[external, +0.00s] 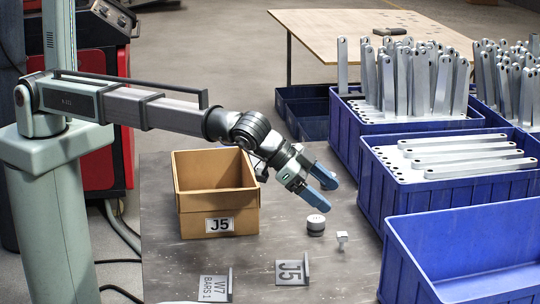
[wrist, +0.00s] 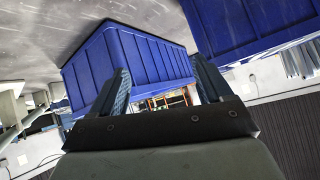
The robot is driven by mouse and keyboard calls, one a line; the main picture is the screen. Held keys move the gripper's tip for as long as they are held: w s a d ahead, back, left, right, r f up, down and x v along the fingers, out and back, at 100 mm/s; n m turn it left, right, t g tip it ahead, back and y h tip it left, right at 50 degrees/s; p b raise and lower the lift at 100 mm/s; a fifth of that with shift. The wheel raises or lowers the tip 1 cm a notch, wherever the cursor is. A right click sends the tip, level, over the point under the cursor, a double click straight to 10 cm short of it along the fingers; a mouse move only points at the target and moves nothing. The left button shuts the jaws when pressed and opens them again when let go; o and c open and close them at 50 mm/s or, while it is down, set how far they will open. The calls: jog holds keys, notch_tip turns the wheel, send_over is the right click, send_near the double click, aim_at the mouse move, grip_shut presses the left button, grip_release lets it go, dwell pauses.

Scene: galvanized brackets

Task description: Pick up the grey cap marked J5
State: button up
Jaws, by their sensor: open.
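A short round grey cap (external: 316,225) with a lighter top stands on the grey table in the external view; any marking on it is too small to read. My gripper (external: 326,190) is open and empty, above the table and a little above the cap in the picture, apart from it. Its two blue fingers point down to the right. In the wrist view my gripper (wrist: 160,70) shows its fingers spread, with blue bins beyond them and no cap in view. A metal plate marked J5 (external: 290,272) stands in front of the cap.
A small pale metal piece (external: 342,238) stands right of the cap. A cardboard box labelled J5 (external: 219,205) is at left. Another plate, W7 BARS 1 (external: 214,287), is at front left. Blue bins (external: 420,205), some with metal bars, line the right.

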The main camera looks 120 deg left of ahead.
jog(key=s+a+n+g, duration=0.2)
jog(key=s+a, duration=0.1)
jog(key=a, duration=0.7)
jog(key=n+g+h, duration=0.2)
jog(key=n+g, duration=0.3)
jog(key=n, duration=0.1)
send_near(319, 162)
jog(key=x, duration=1)
jog(key=shift+a+f, duration=0.1)
jog(key=shift+s, duration=0.1)
jog(key=c, duration=1.2)
